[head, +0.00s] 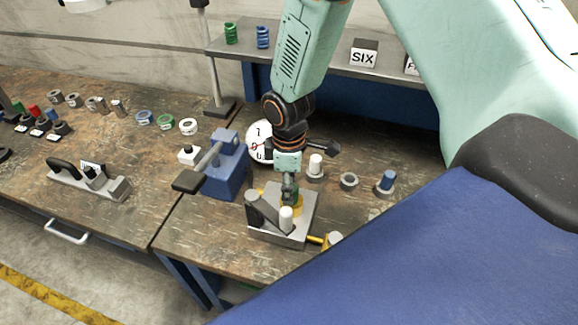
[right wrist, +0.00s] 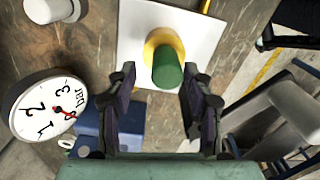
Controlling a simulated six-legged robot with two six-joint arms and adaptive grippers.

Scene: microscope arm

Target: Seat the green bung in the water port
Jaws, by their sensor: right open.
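The green bung (right wrist: 167,70) stands upright at the yellow-ringed water port (right wrist: 158,40) in the right wrist view. Its lower end meets the yellow ring; how deep it sits I cannot tell. The port is on a pale metal block (head: 270,232), and its yellow ring (head: 298,210) shows partly behind my gripper in the head view. My right gripper (head: 290,192) is low over the block. In the right wrist view my right gripper (right wrist: 158,85) is open, with one finger on each side of the bung and a gap to each. My left gripper is out of view.
A blue vise-like block (head: 228,170) with a handle stands left of the port block. A white dial gauge (head: 260,142) is behind. A white-capped fitting (head: 315,167), a grey ring (head: 349,181) and a blue-capped fitting (head: 385,182) stand to the right.

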